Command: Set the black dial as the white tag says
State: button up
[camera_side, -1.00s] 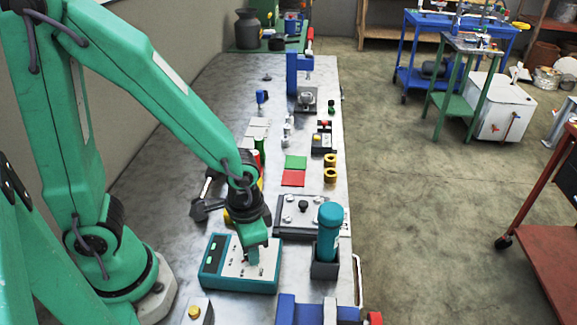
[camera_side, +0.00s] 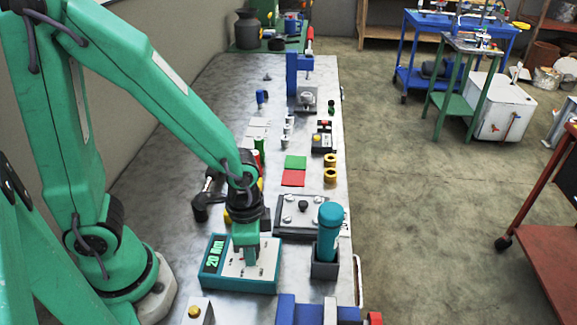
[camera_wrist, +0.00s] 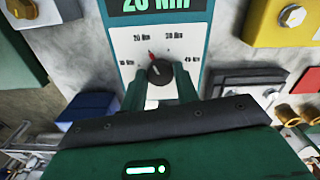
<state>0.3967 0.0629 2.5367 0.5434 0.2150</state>
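The black dial (camera_wrist: 159,71) sits on the white face (camera_wrist: 163,97) of a teal box, which shows in the side view (camera_side: 212,279). Marks from 10 Nm to 40 Nm surround it. A red pointer (camera_wrist: 152,55) at the dial's edge points up and slightly left, near the 20 Nm mark. The green display (camera_side: 215,253) reads 20 Nm. I cannot make out a readable white tag.
A teal cylinder (camera_side: 329,232) stands in a dark holder right of the box. A grey plate with a black knob (camera_side: 303,205) lies behind. A blue vise (camera_side: 285,310) and a yellow-button box (camera_side: 195,311) are in front. Red (camera_side: 293,178) and green (camera_side: 295,162) squares lie farther back.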

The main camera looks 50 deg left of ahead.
jog(key=o, duration=0.4)
jog(key=shift+c, duration=0.2)
jog(key=shift+r, duration=0.1)
jog(key=shift+r, duration=3.85)
jog(key=a+r+n+t, duration=0.5)
jog(key=a+r+n, duration=0.2)
jog(key=r, duration=0.5)
jog(key=a, duration=0.2)
jog(key=shift+s+a+t, duration=0.3)
jog(key=shift+s+a, duration=0.05)
